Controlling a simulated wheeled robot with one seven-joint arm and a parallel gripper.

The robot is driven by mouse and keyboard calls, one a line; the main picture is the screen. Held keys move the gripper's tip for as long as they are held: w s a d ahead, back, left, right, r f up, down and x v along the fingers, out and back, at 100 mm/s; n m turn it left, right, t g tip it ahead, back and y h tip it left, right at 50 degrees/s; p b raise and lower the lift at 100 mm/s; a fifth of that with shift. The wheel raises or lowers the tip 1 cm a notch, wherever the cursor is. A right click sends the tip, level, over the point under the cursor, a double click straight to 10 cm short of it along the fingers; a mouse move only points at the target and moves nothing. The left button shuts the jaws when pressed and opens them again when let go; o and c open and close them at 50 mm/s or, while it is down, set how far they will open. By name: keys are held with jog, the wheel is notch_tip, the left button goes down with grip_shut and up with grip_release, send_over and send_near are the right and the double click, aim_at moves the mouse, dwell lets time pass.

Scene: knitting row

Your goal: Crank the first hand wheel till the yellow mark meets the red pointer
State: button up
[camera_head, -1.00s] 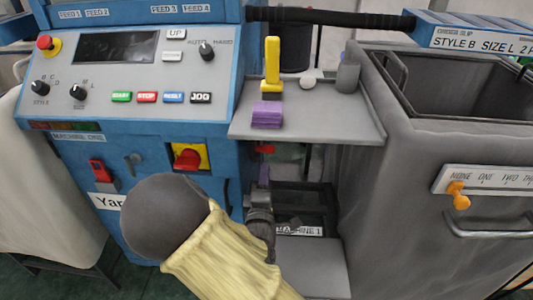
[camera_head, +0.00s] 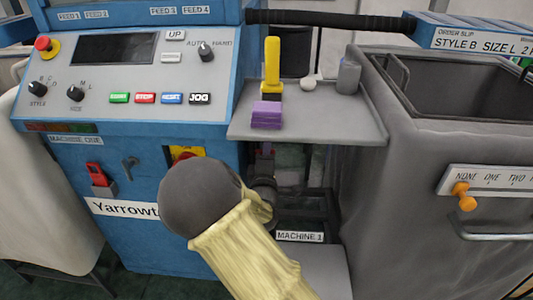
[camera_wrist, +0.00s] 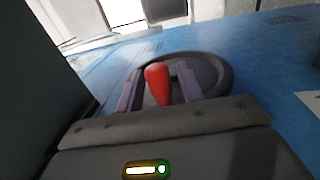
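In the wrist view the hand wheel (camera_wrist: 220,70) is a dark round rim against a blue panel, with a red knob (camera_wrist: 158,84) standing out towards me. The two fingers of my gripper (camera_wrist: 158,88) stand on either side of this knob, apart, and do not look closed on it. In the head view my gripper (camera_head: 264,168) is beneath the grey shelf, beside the blue machine's right side, partly behind my forearm. The wheel is hidden there. I cannot make out the yellow mark or the red pointer in either view.
The grey shelf (camera_head: 330,128) above my gripper carries a yellow-handled tool (camera_head: 272,65), purple blocks (camera_head: 266,115) and a grey cylinder (camera_head: 348,78). A large grey bin (camera_head: 410,180) stands to the right. The machine's control panel (camera_head: 120,80) is on the left.

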grip_shut()
jog(key=shift+f, duration=0.15)
jog(key=shift+f+t, duration=0.15)
jog(key=shift+t, duration=0.15)
jog(key=shift+o, duration=0.9)
grip_release()
